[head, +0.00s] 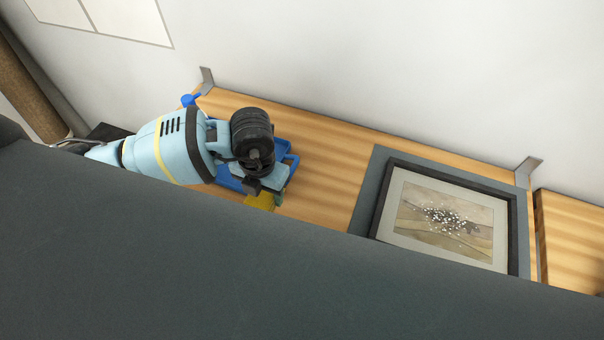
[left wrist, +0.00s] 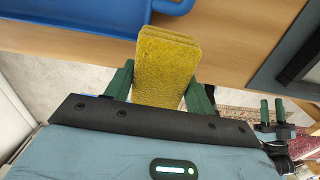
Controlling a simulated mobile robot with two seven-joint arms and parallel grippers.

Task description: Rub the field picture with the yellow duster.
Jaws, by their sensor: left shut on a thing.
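The field picture (head: 445,218), in a dark frame with a pale mount, lies on a grey mat (head: 365,197) at the right of the wooden top. Many white specks cover its middle. The corner of its frame shows in the left wrist view (left wrist: 300,62). My left gripper (head: 262,190) is left of the picture, beside the blue tray (head: 228,180). Its green fingers (left wrist: 158,92) are shut on the yellow duster (left wrist: 163,62), which also shows in the head view (head: 260,201). My right gripper (left wrist: 272,112) shows small at the right of the left wrist view, its fingers apart and empty.
The wooden top (head: 320,150) is bare between the tray and the grey mat. A white wall (head: 400,70) with metal brackets (head: 527,170) runs behind it. Another wooden surface (head: 570,235) is at the far right. A large dark surface hides the head view's lower part.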

